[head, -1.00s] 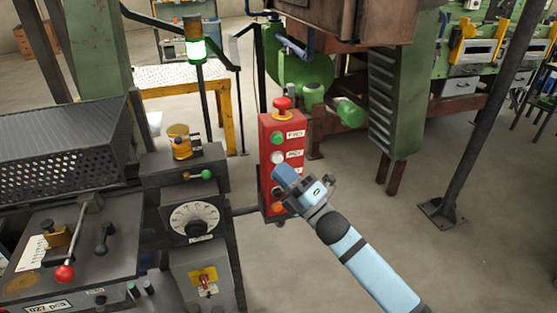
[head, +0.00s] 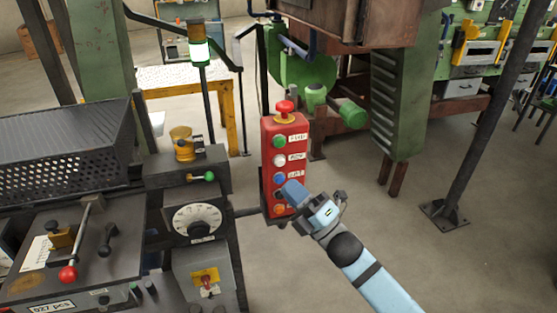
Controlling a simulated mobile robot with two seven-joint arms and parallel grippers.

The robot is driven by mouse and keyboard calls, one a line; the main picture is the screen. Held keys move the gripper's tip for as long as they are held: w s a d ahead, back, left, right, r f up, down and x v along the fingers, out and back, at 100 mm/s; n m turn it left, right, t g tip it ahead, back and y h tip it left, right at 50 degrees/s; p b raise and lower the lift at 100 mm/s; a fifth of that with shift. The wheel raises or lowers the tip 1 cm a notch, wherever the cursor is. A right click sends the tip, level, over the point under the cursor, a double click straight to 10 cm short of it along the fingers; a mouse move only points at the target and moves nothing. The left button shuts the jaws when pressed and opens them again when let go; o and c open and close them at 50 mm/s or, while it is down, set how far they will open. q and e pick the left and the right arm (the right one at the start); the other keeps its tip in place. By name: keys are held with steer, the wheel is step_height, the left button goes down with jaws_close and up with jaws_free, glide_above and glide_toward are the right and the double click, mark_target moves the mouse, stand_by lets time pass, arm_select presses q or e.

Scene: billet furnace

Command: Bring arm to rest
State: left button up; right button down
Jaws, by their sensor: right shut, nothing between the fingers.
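My right arm comes in from the bottom right, light blue with a dark wrist joint. Its gripper (head: 291,190) is shut and empty, in front of the lower part of a red push-button box (head: 268,155). The box carries a red mushroom button (head: 285,107) on top, then a green (head: 279,142), a white (head: 279,160) and a blue button (head: 279,178). An orange button (head: 279,209) shows below the fingertips. Whether the fingers touch the box I cannot tell. My left gripper is not in view.
At left stands a dark machine with a mesh cover (head: 60,145), a dial (head: 197,221) and a red-knobbed lever (head: 68,273). A dark post (head: 475,130) rises at right. The floor (head: 410,215) between is clear.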

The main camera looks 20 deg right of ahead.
steer(key=s+d+f+m+g+h+p, duration=0.1)
steer(key=s+f+m+g+h, duration=0.3)
steer(key=s+f+m, duration=0.7)
steer(key=s+d+f+m+g+h+p, duration=0.2)
steer(key=s+f+m+g+h, duration=0.2)
steer(key=f, duration=1.4)
steer(key=s+m+h, duration=0.3)
steer(key=s+m, duration=0.4)
steer(key=m, duration=0.1)
steer(key=shift+s+d+m+g, duration=0.15)
steer(key=shift+s+m+g, duration=0.15)
steer(key=shift+s+g, duration=0.1)
steer(key=shift+w+f, duration=0.1)
